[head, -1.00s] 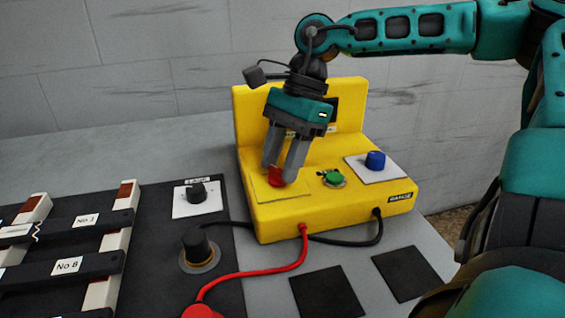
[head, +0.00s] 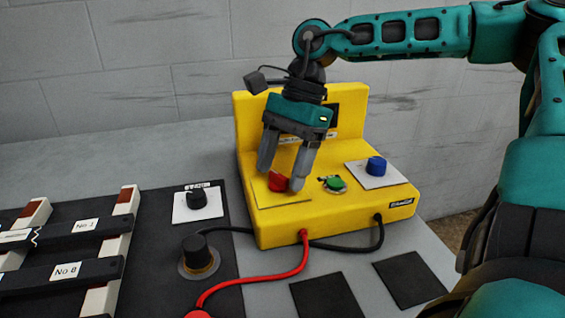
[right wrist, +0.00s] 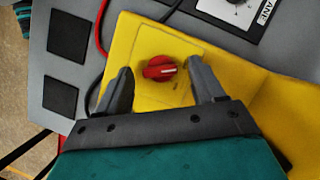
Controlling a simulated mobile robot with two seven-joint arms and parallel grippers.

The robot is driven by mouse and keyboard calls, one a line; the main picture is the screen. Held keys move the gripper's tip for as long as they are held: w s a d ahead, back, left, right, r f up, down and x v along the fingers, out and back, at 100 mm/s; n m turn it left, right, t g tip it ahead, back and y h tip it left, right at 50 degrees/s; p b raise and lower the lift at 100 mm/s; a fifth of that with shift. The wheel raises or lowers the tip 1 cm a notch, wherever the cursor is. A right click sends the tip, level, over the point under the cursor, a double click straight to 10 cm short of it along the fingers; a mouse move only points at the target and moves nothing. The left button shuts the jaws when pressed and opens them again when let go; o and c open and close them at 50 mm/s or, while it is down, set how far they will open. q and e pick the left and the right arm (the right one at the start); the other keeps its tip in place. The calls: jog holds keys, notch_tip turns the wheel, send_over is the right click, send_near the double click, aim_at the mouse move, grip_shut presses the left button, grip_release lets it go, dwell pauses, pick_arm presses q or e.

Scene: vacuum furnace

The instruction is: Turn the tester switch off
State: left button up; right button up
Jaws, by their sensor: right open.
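The yellow tester (head: 330,208) stands on the grey table, with a low front deck and a raised back. Its red rotary switch (head: 278,182) sits on the left of the deck; it also shows in the right wrist view (right wrist: 158,68), with a white line on its knob pointing to the right there. My right gripper (head: 280,178) is over the switch with its fingers pointing down. Its fingers are apart, one on each side of the knob, with visible gaps in the wrist view. My left gripper is not in view.
A green button (head: 335,184) and a blue knob (head: 376,164) are right of the switch. Red (head: 255,275) and black leads leave the tester's front. A black knob (head: 197,252) and a rack of labelled bars (head: 72,225) are at left.

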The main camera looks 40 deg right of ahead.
jog(key=p+v, duration=0.2)
jog(key=v, duration=1.1)
jog(key=shift+f, duration=0.1)
dwell(0.3)
